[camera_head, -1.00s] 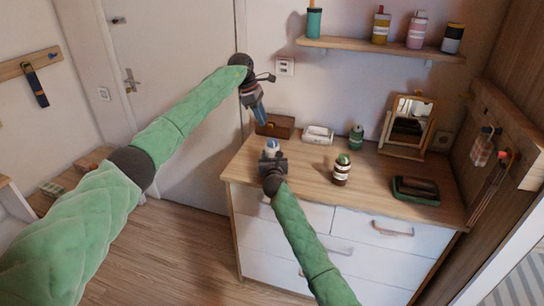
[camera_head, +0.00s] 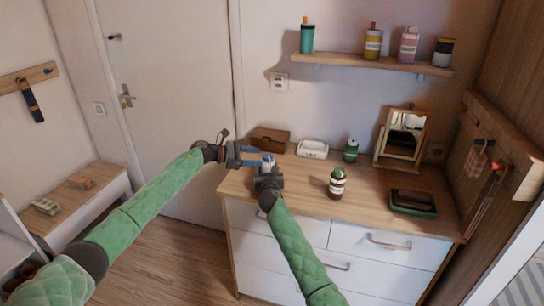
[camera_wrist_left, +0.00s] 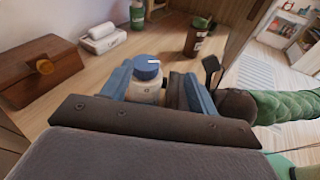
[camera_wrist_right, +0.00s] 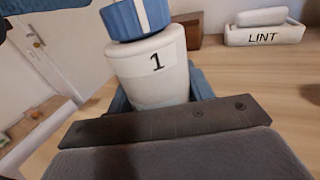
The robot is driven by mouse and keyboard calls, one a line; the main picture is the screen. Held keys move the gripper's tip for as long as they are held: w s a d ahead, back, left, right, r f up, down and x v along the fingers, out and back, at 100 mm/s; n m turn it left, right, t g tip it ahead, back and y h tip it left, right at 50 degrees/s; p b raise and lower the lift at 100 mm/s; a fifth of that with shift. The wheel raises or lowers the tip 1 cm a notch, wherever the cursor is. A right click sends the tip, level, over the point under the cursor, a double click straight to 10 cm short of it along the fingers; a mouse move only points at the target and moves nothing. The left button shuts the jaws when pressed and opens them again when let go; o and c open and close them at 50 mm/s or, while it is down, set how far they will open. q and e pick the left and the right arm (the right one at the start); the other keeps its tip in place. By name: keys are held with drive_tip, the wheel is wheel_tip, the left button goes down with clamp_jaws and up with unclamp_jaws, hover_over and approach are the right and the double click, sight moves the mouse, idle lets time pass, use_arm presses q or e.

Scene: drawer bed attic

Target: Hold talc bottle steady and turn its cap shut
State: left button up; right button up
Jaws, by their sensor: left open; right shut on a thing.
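The talc bottle (camera_wrist_right: 150,75) is white, with a "1" on its side, and stands near the dresser's left end. Its ribbed blue cap (camera_wrist_right: 137,18) with a white stripe sits on top; how tight it is I cannot tell. My right gripper (camera_head: 268,174) is shut on the bottle's body from the front, its fingers partly hidden behind the bottle in the right wrist view. My left gripper (camera_head: 257,155) is open at cap height. In the left wrist view its blue fingers lie on either side of the cap (camera_wrist_left: 147,67), apart from it.
Behind are a wooden box (camera_head: 270,139), a white LINT holder (camera_head: 312,149) and a green container (camera_head: 351,150). A mirror (camera_head: 401,138) and green tray (camera_head: 413,202) are farther right. The dresser top (camera_head: 305,178) between is clear.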

sight(272, 155)
use_arm(q)
drive_tip(key=a+f+n+t+h, duration=0.1)
drive_tip(key=a+f+n+t, duration=0.1)
drive_tip(key=a+n+t, duration=0.15)
drive_tip(key=x, duration=1.1)
drive_tip(key=shift+r, duration=0.25)
drive_tip(key=shift+c, duration=0.3)
drive_tip(key=c, duration=0.9)
